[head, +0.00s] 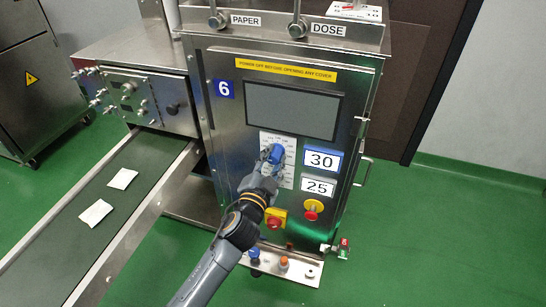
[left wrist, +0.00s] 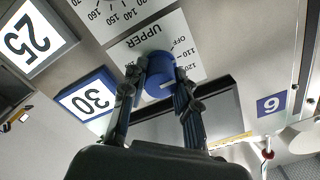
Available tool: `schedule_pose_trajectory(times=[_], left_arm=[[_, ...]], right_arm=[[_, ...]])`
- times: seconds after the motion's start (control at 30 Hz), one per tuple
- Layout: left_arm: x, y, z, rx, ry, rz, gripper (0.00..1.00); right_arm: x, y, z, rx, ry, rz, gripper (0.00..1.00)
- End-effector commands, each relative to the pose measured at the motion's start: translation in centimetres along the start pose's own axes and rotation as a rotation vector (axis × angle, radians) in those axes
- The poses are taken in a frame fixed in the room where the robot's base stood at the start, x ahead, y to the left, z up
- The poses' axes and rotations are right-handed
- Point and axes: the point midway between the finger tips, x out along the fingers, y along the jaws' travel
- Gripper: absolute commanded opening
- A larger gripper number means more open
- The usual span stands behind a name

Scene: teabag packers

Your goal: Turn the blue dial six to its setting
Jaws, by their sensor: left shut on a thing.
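The blue dial (head: 277,151) sits on a white scale plate on the front of the steel machine marked with a blue 6 (head: 224,89). In the left wrist view the dial (left wrist: 158,82) is on the plate marked UPPER (left wrist: 143,37), with OFF, 110 and 120 readable. My left gripper (head: 272,160) reaches up to the dial from below; in the left wrist view its fingers (left wrist: 160,72) are shut on the dial, one on each side. A pale mark shows on the dial, but its exact setting is unclear. My right gripper is not in view.
A blue-framed card reads 30 (head: 321,160); a card below reads 25 (head: 318,187). A red button on yellow (head: 275,219) lies close beside my left arm, another red button (head: 312,209) to its right. A dark screen (head: 291,110) is above. A conveyor (head: 110,205) with two packets runs left.

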Motion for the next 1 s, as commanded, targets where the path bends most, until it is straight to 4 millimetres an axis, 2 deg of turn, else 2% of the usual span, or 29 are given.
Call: schedule_pose_trajectory(times=[0.37, 0.4, 0.5, 0.83, 1.0], left_arm=[[0.0, 0.0, 0.0, 0.005, 0.0, 0.001, 0.0], [0.0, 0.0, 0.0, 0.005, 0.0, 0.001, 0.34], [0.0, 0.0, 0.0, 0.005, 0.0, 0.001, 0.53], [-0.2, 0.0, 0.0, 0.005, 0.0, 0.0, 0.53], [-2.0, 0.1, 0.1, 0.004, -0.001, 0.001, 0.53]], right_arm=[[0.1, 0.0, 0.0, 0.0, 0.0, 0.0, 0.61], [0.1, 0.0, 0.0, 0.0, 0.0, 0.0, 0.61], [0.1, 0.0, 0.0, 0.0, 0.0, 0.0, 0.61], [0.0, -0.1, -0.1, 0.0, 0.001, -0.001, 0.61], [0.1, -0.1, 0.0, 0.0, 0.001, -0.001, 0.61]])
